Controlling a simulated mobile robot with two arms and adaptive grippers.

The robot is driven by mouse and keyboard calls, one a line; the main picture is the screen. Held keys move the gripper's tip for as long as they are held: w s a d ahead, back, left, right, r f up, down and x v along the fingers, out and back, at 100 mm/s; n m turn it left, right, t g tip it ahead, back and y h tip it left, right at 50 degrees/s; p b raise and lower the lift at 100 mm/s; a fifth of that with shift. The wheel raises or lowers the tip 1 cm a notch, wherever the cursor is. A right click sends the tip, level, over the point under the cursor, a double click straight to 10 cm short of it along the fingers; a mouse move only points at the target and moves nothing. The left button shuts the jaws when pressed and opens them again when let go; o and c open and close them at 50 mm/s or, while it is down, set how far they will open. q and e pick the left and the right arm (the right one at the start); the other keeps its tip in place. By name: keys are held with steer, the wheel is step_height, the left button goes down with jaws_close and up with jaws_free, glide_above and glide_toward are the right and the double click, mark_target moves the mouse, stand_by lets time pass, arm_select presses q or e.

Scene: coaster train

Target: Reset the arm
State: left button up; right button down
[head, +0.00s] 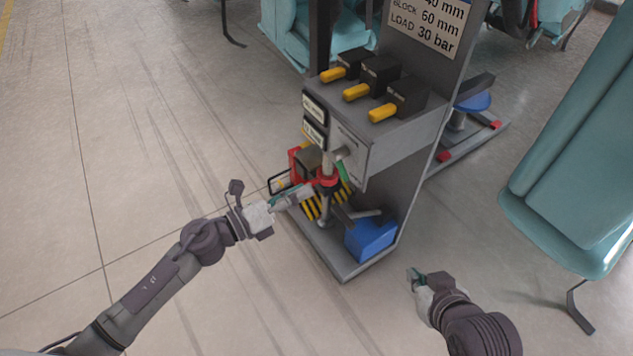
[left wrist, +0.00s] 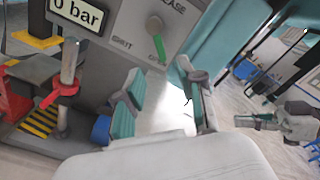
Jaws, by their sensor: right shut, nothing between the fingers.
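My left gripper (head: 292,197) reaches in from the left in the head view, in front of the grey press stand (head: 420,160). In the left wrist view its two teal-padded fingers (left wrist: 163,105) are apart with nothing between them. The green-handled release lever (left wrist: 160,48) is on the panel beyond the fingers and apart from them; it also shows in the head view (head: 369,173). My right gripper (head: 412,277) is at the lower right of the head view, over the floor, shut and empty. It also shows at the right of the left wrist view (left wrist: 255,122).
Three black blocks with yellow handles (head: 357,91) sit on the stand's shelf. A red-collared post (head: 327,178), yellow-black stripes and a blue box (head: 370,238) are low on the stand. A teal seat (head: 570,170) stands at right. The floor at left is clear.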

arm_select(q)
steer(key=shift+s+a, duration=0.3)
steer(key=shift+a, duration=0.05)
stand_by(0.3)
